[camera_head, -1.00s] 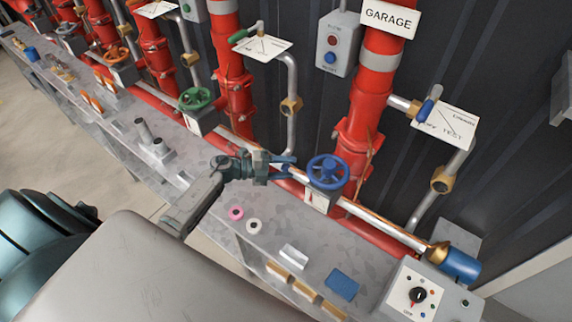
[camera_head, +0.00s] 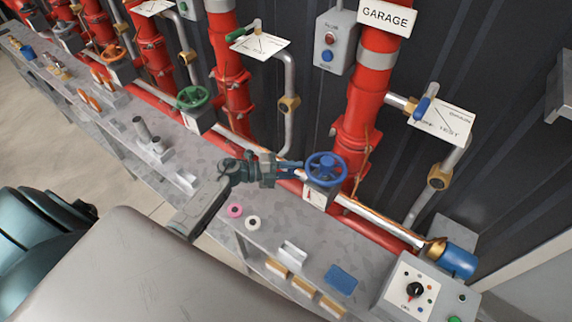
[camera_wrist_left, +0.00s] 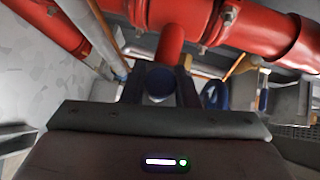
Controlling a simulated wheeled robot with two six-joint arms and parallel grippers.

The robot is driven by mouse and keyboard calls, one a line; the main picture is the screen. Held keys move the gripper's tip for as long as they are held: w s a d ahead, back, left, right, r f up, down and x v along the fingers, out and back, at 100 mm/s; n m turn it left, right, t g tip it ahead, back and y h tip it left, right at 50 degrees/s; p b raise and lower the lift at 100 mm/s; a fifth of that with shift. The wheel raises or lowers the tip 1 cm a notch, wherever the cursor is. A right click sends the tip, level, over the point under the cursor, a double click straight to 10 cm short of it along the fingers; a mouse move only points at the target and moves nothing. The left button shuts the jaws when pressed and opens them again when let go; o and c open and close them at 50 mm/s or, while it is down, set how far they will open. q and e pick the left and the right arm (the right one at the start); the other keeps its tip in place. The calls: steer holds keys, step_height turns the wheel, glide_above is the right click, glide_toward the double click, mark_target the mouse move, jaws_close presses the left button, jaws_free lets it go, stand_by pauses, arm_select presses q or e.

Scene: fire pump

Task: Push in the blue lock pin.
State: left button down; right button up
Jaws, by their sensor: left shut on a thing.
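My left gripper (camera_head: 292,168) is just left of the blue handwheel (camera_head: 326,169), above the grey bench. In the left wrist view its two fingers (camera_wrist_left: 160,86) stand close on either side of a small round dark-blue knob (camera_wrist_left: 159,78), which looks like the blue lock pin. The gripper is shut on it. The pin's shaft is hidden, so I cannot tell how far in it sits. In the head view the pin is not clearly visible behind the fingers. The handwheel also shows in the wrist view (camera_wrist_left: 215,96), right of the fingers. My right gripper is not in view.
A red pipe (camera_head: 358,135) labelled GARAGE rises behind the handwheel. A silver pipe (camera_head: 385,226) runs to the right. A pink ring (camera_head: 235,211), a white ring (camera_head: 253,223) and a blue pad (camera_head: 341,281) lie on the bench. A control box (camera_head: 412,290) stands at right.

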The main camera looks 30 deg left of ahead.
arm_select(q)
steer(key=c, duration=1.5)
jaws_free()
steer(key=shift+d+f, duration=0.1)
steer(key=o, duration=0.4)
steer(key=shift+d, duration=0.1)
steer(key=shift+b+v, duration=2)
steer(key=shift+v, duration=3.45)
